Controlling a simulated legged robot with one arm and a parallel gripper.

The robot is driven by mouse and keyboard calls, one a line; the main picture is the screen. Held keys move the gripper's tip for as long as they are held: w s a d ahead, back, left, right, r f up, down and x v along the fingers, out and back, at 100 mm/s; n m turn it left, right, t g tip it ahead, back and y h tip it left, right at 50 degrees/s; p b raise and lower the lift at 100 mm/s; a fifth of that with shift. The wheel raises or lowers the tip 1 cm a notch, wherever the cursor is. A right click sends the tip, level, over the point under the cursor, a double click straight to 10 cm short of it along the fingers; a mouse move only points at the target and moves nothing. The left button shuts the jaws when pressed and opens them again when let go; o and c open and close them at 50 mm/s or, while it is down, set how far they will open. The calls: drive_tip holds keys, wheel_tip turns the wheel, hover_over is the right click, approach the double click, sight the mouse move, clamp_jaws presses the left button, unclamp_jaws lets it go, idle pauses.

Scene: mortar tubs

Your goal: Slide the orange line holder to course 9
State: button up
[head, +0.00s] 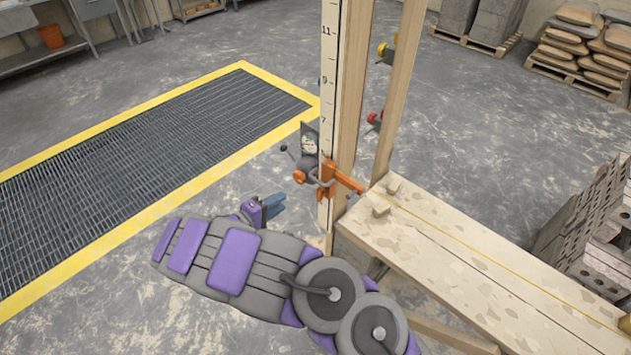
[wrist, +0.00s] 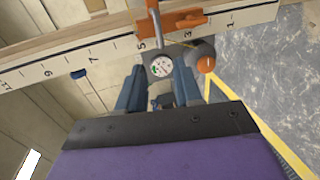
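The orange line holder (head: 327,172) sits on the upright numbered scale board (head: 329,75), below the 7 mark; the 9 and 11 are higher. In the wrist view the holder's orange body (wrist: 178,24) lies across the scale between the 5 and 3. It carries a grey block with a round dial (wrist: 160,67) and an orange-capped knob (wrist: 205,64). My gripper (head: 279,204) is to the left of and slightly below the holder. In the wrist view my gripper (wrist: 160,79) is open, its two blue-grey fingers apart with the dial showing between the tips. Contact is not clear.
A blue knob (wrist: 78,74) sits at the scale's edge between 7 and 9. Yellow (head: 383,49) and red (head: 373,118) knobs are on the posts behind. A plank bench (head: 480,260) runs right from the scale. The floor grating (head: 150,165) at left is clear.

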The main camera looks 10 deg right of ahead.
sight(317, 181)
drive_tip(key=b+x, duration=0.2)
drive_tip(key=x, duration=1.5)
drive_tip(key=shift+w+d+f+b, duration=0.1)
drive_tip(key=shift+d+b, duration=0.1)
drive_tip(key=shift+b, duration=0.1)
clamp_jaws()
